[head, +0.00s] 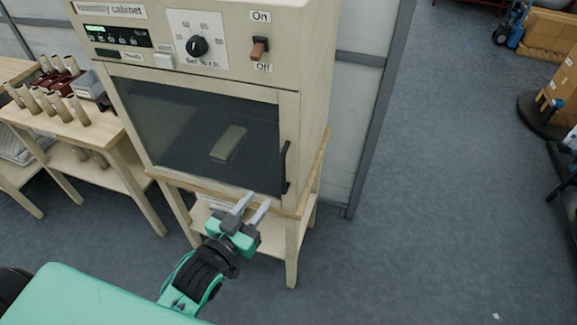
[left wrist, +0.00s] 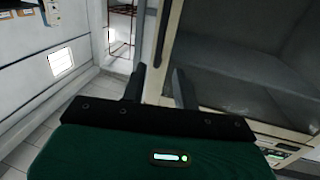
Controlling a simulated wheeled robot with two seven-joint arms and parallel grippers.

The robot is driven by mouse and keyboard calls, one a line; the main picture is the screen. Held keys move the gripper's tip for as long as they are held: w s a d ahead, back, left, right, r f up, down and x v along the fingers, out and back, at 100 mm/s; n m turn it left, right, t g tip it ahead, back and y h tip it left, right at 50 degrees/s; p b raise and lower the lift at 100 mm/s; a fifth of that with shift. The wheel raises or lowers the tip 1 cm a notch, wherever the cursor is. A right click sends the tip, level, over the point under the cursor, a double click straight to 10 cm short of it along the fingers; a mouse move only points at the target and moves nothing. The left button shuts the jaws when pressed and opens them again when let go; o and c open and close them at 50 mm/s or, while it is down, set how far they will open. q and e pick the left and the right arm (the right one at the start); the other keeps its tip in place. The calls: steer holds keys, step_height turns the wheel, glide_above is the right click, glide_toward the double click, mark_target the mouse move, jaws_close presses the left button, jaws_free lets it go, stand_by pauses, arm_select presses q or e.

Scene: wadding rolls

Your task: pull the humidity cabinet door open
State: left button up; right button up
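The humidity cabinet (head: 312,110) is a cream box on a wooden stand. Its door (head: 292,120) has a dark window and looks closed in the head view. A black upright handle (head: 285,168) is on the door's right side. My left gripper (head: 257,199) is below and left of the handle in the head view, its two grey fingers apart and empty. In the left wrist view the open fingers (left wrist: 159,84) point toward the dark handle bar (left wrist: 163,38), which shows beyond and between them; contact is not visible. My right gripper is out of view.
A greenish block (head: 228,143) lies inside behind the window. Above the door are a dial (head: 197,47) and an On/Off switch (head: 259,49). A wooden table (head: 75,125) with several rolls stands at left. The floor (head: 440,200) to the right is clear.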

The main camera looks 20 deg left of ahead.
mark_target(282, 170)
arm_select(q)
steer(key=p+x, duration=0.3)
steer(key=x, duration=0.8)
steer(key=shift+w+d, duration=0.1)
steer(key=shift+w, duration=0.2)
steer(key=shift+w+d+p, duration=0.2)
steer(key=shift+w+p, duration=0.2)
steer(key=shift+w, duration=0.3)
steer(key=c, duration=0.6)
jaws_close()
